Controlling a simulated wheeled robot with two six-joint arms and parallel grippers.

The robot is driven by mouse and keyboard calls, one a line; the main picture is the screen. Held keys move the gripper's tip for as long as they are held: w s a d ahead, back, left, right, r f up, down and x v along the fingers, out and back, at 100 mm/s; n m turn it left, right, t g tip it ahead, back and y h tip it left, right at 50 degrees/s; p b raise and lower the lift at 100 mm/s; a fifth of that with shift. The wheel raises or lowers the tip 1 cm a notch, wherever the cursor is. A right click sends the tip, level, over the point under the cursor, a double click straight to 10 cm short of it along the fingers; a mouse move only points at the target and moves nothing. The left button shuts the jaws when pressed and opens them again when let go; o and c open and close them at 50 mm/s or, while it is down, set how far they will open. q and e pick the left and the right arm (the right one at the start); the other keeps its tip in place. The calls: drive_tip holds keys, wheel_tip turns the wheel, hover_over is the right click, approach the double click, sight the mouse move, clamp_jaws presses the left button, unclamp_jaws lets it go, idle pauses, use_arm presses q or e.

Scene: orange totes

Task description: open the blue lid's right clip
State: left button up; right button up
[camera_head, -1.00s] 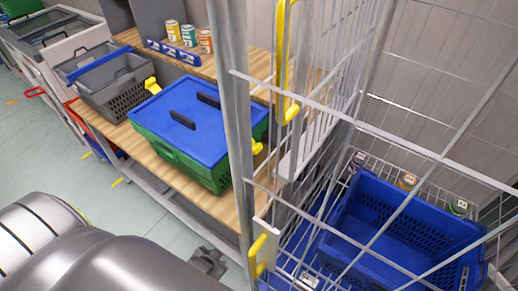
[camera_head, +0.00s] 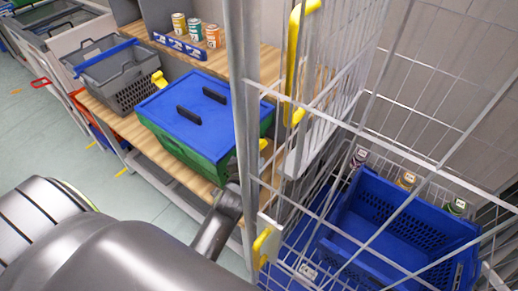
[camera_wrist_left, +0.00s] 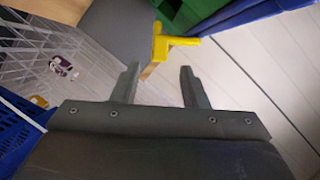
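The blue lid (camera_head: 205,101) lies on a green crate (camera_head: 165,141) on the wooden bench, with two black handles on top. Its right yellow clip (camera_head: 263,144) is at the crate's right end, partly behind the cage post. The left clip (camera_head: 159,80) sticks outward. My left gripper (camera_head: 233,172) is beside the crate's right end, just below the right clip. In the left wrist view the gripper's fingers (camera_wrist_left: 159,68) are apart and empty. The right clip (camera_wrist_left: 172,44) shows just beyond the fingertips, near the gap between them. My right gripper is not in view.
A wire roll cage (camera_head: 247,120) with yellow handles stands close to the right of the gripper. It holds a blue crate (camera_head: 345,225). A grey crate (camera_head: 125,75) is on the bench to the left, with cans (camera_head: 195,30) on a shelf behind. Floor is free in front.

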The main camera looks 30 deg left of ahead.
use_arm(q)
drive_tip(key=x, duration=0.4)
drive_tip(key=shift+w+f, duration=0.1)
drive_tip(key=shift+w, duration=0.05)
clamp_jaws()
use_arm(e)
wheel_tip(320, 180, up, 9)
drive_tip(key=p, duration=0.9)
use_arm(q)
wheel_tip(320, 180, up, 6)
drive_tip(key=a+n+g+h+b, duration=0.1)
drive_tip(key=a+n+h+b, duration=0.2)
drive_tip(key=n, duration=0.8)
drive_tip(key=shift+w+r+n+g+h+b, duration=0.35)
drive_tip(key=shift+h+b, duration=0.6)
drive_tip(key=shift+h, duration=1.45)
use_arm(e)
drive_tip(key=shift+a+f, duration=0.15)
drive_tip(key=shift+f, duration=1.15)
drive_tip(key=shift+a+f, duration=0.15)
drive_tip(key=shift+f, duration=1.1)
use_arm(q)
drive_tip(key=shift+s, duration=0.15)
